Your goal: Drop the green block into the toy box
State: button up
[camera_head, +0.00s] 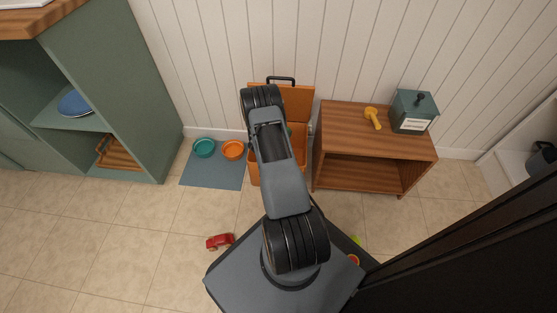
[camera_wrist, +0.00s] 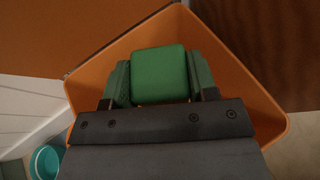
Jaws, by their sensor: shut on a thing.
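The green block (camera_wrist: 160,74) is held between the two fingers of my gripper (camera_wrist: 160,82) in the wrist view. My gripper is shut on it. The orange toy box (camera_wrist: 245,92) is around and below the block in that view, with its rim on several sides. How far the block is below or above the rim, I cannot tell. In the head view the toy box (camera_head: 300,145) stands against the wall with its lid (camera_head: 297,100) raised. My arm covers much of the box there and hides the block.
A teal bowl (camera_head: 204,148) and an orange bowl (camera_head: 232,150) sit on a mat at left. A red toy car (camera_head: 220,241) lies on the floor.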

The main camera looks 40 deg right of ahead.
jog(key=shift+f, duration=0.25)
jog(key=o, duration=1)
jog(key=shift+p+v, duration=2.55)
jog(key=shift+v, duration=4.4)
